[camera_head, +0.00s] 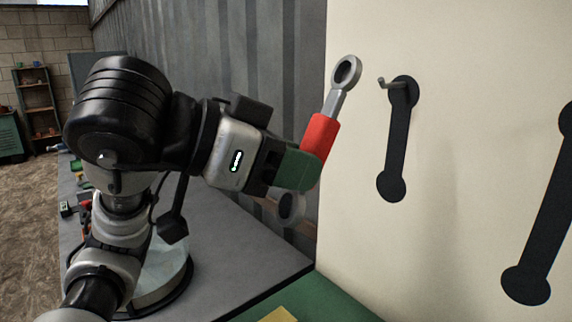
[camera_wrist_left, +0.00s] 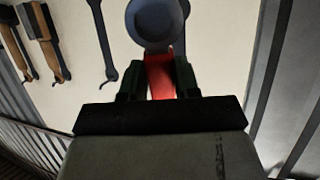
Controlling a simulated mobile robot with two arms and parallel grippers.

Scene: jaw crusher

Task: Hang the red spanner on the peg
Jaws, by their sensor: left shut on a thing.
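The red spanner (camera_head: 319,137) has a red grip and grey ring ends. My left gripper (camera_head: 303,168) is shut on its red middle and holds it tilted, upper ring up and leaning right. The upper ring is to the left of the peg (camera_head: 386,84), apart from it in the picture. The peg is a small grey hook at the top of a black spanner-shaped outline on the cream board. In the left wrist view, the spanner's red grip (camera_wrist_left: 160,77) sits between the green fingers, and a grey ring end covers part of the board. My right gripper is not in view.
The cream board (camera_head: 460,190) fills the right side, with another black outline (camera_head: 541,220) at its edge. A grey bench (camera_head: 225,245) lies below my left arm. In the left wrist view, tools (camera_wrist_left: 45,40) hang on the board at upper left.

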